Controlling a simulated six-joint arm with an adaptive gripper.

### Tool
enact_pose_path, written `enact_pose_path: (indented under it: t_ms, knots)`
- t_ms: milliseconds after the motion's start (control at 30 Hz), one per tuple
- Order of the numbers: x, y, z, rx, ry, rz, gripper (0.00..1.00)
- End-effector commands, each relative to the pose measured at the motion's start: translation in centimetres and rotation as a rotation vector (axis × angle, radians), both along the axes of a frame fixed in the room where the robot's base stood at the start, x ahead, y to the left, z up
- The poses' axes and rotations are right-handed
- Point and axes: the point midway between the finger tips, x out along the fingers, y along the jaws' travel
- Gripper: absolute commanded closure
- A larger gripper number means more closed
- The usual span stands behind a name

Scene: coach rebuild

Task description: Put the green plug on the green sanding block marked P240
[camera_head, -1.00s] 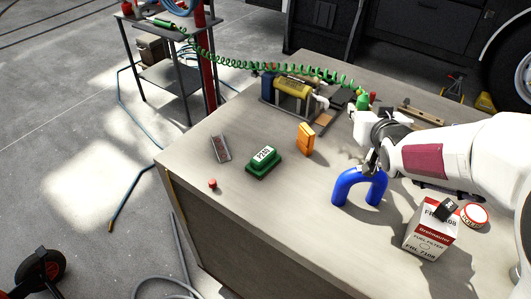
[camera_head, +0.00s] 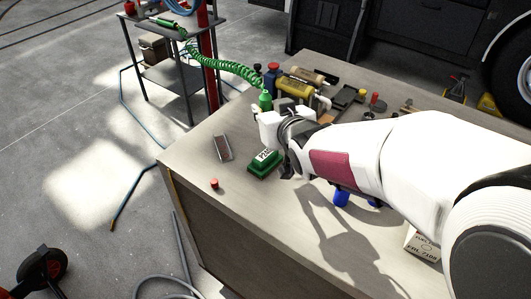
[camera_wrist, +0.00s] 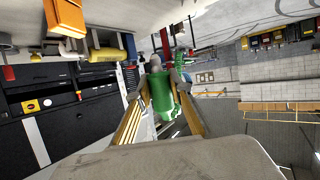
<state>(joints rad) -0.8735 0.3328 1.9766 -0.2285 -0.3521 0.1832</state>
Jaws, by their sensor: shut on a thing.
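The green plug (camera_head: 265,101) shows at the end of the green coiled hose, held by my gripper (camera_head: 266,112). In the wrist view my gripper (camera_wrist: 164,112) is shut on the plug (camera_wrist: 163,98), which lies between its two fingers. The green sanding block (camera_head: 262,171) lies on the table with a white label on top, its print hard to read. The plug and gripper show above and behind the block in the head view, apart from it. My arm comes close to the block's right side in the picture. The block is not recognisable in the wrist view.
A grey tray-like piece (camera_head: 223,148) and a small red cap (camera_head: 214,183) lie left of the block. A yellow cylinder on a stand (camera_head: 293,88) is behind. The coiled hose (camera_head: 225,66) stretches to a side cart. My arm mostly hides a blue arch (camera_head: 342,198).

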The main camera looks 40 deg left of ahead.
Motion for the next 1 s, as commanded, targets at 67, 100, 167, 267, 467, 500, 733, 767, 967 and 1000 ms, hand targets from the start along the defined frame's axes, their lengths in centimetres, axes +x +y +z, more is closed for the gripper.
enact_pose_path:
  t_ms: [67, 100, 167, 267, 467, 500, 733, 767, 967, 1000]
  knots:
    - [0.0, 0.0, 0.1, 0.001, 0.0, 0.001, 1.0]
    - [0.0, 0.0, 0.1, 0.001, -0.001, 0.0, 1.0]
    - [0.0, 0.0, 0.1, 0.001, -0.001, 0.0, 1.0]
    - [0.0, 0.0, 0.0, 0.001, -0.001, 0.0, 1.0]
    - [0.0, 0.0, -1.0, -0.002, 0.002, 0.001, 1.0]
    - [0.0, 0.0, -1.4, -0.001, 0.002, 0.001, 1.0]
    - [0.0, 0.0, -4.5, -0.003, 0.003, 0.0, 1.0]
    - [0.0, 0.0, -4.9, -0.003, 0.003, 0.0, 1.0]
    - [0.0, 0.0, -6.2, -0.001, 0.001, 0.001, 1.0]
    - [0.0, 0.0, -6.3, -0.001, 0.001, 0.001, 1.0]
